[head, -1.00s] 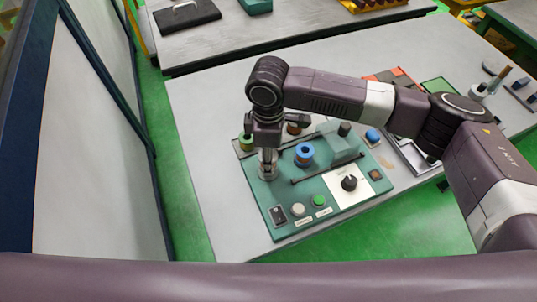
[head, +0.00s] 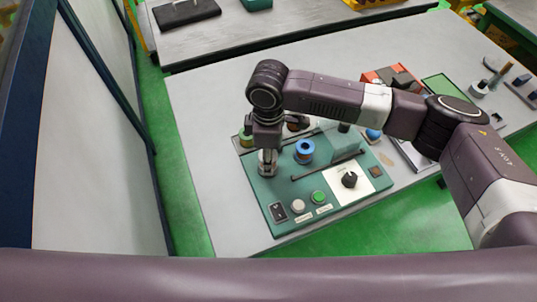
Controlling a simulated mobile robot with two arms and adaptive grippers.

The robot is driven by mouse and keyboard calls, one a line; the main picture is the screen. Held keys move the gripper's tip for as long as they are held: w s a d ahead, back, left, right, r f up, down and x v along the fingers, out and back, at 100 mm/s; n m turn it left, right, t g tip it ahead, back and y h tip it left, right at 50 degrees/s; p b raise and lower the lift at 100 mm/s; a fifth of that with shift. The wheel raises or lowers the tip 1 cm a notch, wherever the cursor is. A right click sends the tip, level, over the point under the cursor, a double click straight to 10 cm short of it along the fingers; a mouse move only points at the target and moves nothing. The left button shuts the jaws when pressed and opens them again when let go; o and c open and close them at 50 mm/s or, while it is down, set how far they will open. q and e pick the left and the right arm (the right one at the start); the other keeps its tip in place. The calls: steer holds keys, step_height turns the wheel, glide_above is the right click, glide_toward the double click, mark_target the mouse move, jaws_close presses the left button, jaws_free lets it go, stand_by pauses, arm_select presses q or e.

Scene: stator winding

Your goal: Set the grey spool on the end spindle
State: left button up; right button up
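The grey spool (head: 267,169) stands at the left part of a green winding fixture (head: 262,188), directly under my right gripper (head: 267,160). The gripper points straight down and its fingertips are at the spool's upper part. The fingers hide much of the spool and whatever spindle is under it, so I cannot tell whether they are shut on it. A blue spool (head: 304,151) stands just to the right on the fixture. A green-topped spool (head: 245,140) and a copper-coloured spool (head: 297,126) stand behind. My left gripper is not in view.
The fixture's front carries a black switch (head: 278,212), a white button (head: 298,206), a green button (head: 318,197) and a black knob (head: 349,179). A red tray (head: 385,76) and other parts lie to the right. The table (head: 205,150) is clear at left.

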steer(key=shift+f, duration=0.85)
stand_by(0.3)
steer(key=shift+p, duration=0.5)
steer(key=o, duration=1.2)
steer(key=shift+o, duration=0.3)
steer(key=shift+o, duration=1)
steer(key=shift+r, duration=0.1)
